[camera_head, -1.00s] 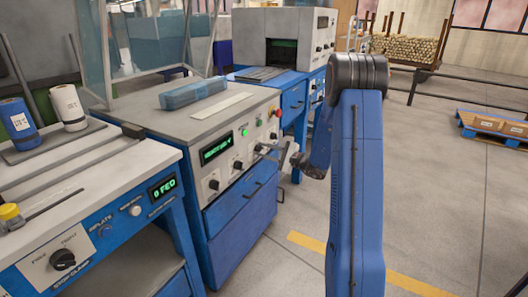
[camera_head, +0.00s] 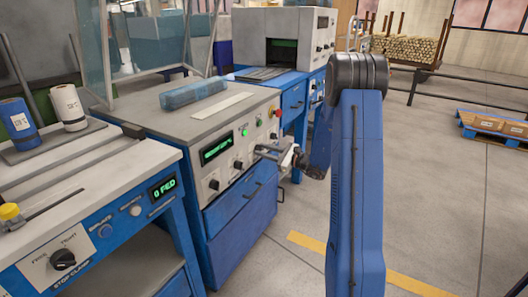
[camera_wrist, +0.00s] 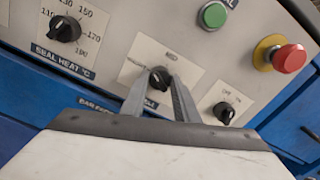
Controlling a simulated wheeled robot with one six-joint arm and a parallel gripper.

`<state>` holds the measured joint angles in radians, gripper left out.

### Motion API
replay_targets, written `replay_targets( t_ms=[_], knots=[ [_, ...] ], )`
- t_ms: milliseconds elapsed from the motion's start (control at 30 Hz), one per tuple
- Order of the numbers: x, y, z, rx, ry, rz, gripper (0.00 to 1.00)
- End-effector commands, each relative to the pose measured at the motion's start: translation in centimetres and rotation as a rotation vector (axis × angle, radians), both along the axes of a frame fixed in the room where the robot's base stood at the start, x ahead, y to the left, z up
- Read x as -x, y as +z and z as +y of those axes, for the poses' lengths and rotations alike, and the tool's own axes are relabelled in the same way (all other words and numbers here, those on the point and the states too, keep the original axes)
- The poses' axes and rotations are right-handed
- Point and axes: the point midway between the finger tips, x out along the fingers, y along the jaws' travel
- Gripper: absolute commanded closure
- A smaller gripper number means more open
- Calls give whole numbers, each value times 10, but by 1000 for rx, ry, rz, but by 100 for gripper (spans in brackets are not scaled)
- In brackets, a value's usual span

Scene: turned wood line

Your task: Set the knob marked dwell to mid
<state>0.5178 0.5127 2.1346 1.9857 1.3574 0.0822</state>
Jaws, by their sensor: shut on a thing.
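A small dark knob (camera_wrist: 160,77) sits on a white plate on the machine's pale front panel, in the middle of the wrist view. My gripper (camera_wrist: 162,84) is shut on this knob, one finger on each side. The plate has a short mark above the knob and a longer word at its left, both too blurred to read surely. The label strip below is partly hidden by my fingers, so I cannot confirm the name. In the head view my gripper (camera_head: 268,150) is at the panel, and the held knob is hidden there.
The seal heat knob (camera_wrist: 65,28) is at the left. A small on-off knob (camera_wrist: 224,111), a green button (camera_wrist: 213,14) and a red stop button (camera_wrist: 289,58) are at the right. A blue drawer (camera_head: 240,213) is below the panel.

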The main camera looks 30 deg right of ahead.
Motion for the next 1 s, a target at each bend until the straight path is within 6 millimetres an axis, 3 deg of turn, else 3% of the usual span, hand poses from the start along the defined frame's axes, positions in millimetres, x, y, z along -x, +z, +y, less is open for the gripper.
replay_targets(
  t_ms=[1000],
  knots=[
    [1,-1,1,-745,-1,500,95]
  ],
)
